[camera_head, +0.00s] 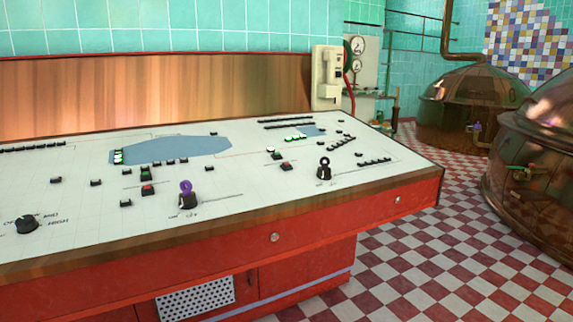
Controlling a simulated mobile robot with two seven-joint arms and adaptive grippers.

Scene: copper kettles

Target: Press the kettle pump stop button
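A white control panel (80,222) with a red front stretches across the left and middle of the head view. It carries many small buttons and is free of anything on top. A red button (147,190) sits left of a purple-topped key switch (187,196). Another red button (286,166) sits left of a black-and-white switch (324,169). I cannot read which button is the kettle pump stop. White and green lit buttons (118,157) show by a blue shape on the panel. Neither gripper is in view.
A dial knob (27,225) is at the panel's left. A telephone (327,75) hangs on the wall behind the far right end. Copper kettles (473,108) stand at the right. The checkered floor (425,270) right of the panel is clear.

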